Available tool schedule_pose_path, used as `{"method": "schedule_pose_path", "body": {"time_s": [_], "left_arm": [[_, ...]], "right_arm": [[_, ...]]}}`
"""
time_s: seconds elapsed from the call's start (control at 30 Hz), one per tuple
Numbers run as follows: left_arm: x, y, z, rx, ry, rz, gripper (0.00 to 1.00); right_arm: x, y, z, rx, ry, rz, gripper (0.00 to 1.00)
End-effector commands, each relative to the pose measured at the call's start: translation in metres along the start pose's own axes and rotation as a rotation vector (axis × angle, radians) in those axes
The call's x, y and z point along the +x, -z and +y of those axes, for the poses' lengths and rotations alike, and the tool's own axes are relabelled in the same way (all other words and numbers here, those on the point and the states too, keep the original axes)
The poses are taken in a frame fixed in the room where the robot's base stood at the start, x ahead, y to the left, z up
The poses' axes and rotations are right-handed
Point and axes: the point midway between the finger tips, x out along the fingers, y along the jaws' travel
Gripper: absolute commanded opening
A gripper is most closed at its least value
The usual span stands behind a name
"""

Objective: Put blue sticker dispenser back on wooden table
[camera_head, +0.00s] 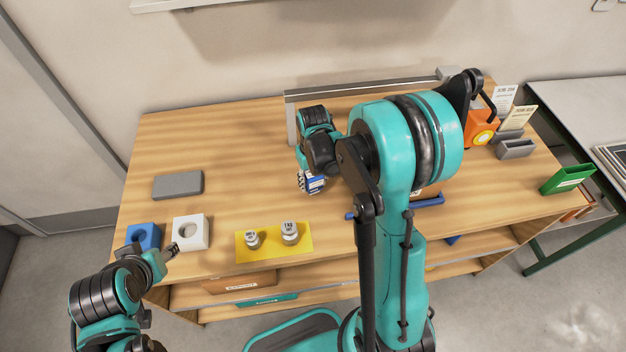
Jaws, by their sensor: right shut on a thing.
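A small blue item with a white label (316,186), apparently the blue sticker dispenser, is in my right gripper (311,180), over the middle of the wooden table (225,130). The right gripper is shut on it; my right arm covers much of the area to its right. I cannot tell whether the item touches the tabletop. My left gripper (171,251) is at the table's front left edge, close to the white block; its finger opening is not clear.
A blue block (143,229) and a white block (203,232) with round holes stand front left. A grey slab (178,185) lies behind them. A yellow mat (272,252) holds two weights. An orange device (476,128) and a green box (567,179) are right. The back left is clear.

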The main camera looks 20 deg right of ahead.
Motion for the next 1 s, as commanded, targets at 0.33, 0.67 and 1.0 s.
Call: {"method": "schedule_pose_path", "body": {"time_s": [0.33, 0.67, 1.0], "left_arm": [[0.009, -0.006, 0.0, 0.0, 0.0, 0.0, 0.46], [0.016, -0.011, 0.0, 0.0, 0.0, 0.0, 0.46], [0.016, -0.012, 0.0, 0.0, 0.0, 0.0, 0.46]], "right_arm": [[0.012, 0.0, 0.0, 0.0, 0.0, 0.0, 0.19], [0.022, 0.0, 0.0, 0.0, 0.0, 0.0, 0.19], [0.023, 0.0, 0.0, 0.0, 0.0, 0.0, 0.19]]}}
